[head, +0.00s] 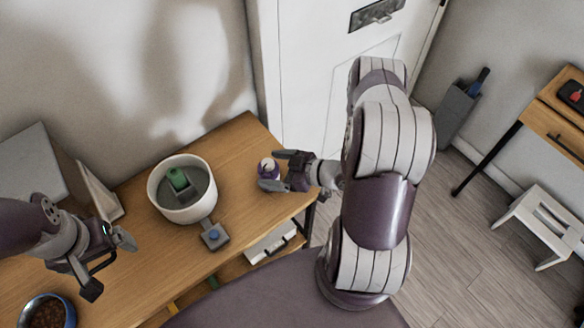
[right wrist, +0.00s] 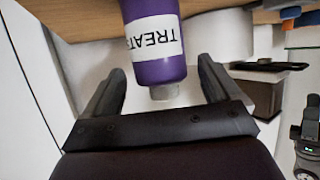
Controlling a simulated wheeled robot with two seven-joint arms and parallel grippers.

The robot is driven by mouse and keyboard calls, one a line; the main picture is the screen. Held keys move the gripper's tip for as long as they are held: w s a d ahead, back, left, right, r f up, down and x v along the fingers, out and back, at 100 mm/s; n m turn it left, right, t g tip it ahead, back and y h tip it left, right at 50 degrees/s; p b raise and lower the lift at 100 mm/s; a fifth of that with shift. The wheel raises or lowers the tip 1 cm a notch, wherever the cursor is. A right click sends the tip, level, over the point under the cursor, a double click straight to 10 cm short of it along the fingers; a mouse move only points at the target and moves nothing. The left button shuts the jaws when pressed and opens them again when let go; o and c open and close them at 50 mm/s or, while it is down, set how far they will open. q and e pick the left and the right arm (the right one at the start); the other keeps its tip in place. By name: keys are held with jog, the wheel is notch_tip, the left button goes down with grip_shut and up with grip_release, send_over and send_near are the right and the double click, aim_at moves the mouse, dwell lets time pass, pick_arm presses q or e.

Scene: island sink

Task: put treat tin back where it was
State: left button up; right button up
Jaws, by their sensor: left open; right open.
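The treat tin (head: 268,168) is purple with a white label and stands on the wooden table (head: 240,145) near its right end. In the right wrist view the tin (right wrist: 158,70) appears upside down, with the lettering "TREAT" visible. My right gripper (head: 276,171) is open at the tin, one finger on each side of it. In the right wrist view a gap shows between the tin and both fingers. My left gripper (head: 110,265) is open and empty at the left, over the table.
A white round container (head: 184,212) with a green item inside stands left of the tin. A small grey device with a blue button (head: 214,236) sits before it. A bowl of brown kibble (head: 47,313) is at the lower left. A white stool (head: 545,222) stands at the right.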

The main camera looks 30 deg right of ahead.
jog(key=v, duration=0.9)
jog(key=w+d+r+m+g+h, duration=0.2)
jog(key=w+d+r+g+h, duration=0.2)
jog(key=w+h, duration=0.3)
jog(key=s+a+r+m+g+h, duration=0.1)
jog(key=s+a+r+m+g, duration=0.3)
jog(key=s+a+r, duration=0.6)
jog(key=a+m, duration=0.1)
jog(key=a, duration=0.1)
jog(key=shift+s+a+m+g+h, duration=0.25)
jog(key=shift+s+m+g+h, duration=0.05)
jog(key=shift+s+m+g, duration=0.1)
jog(key=shift+s, duration=0.1)
jog(key=shift+d, duration=0.15)
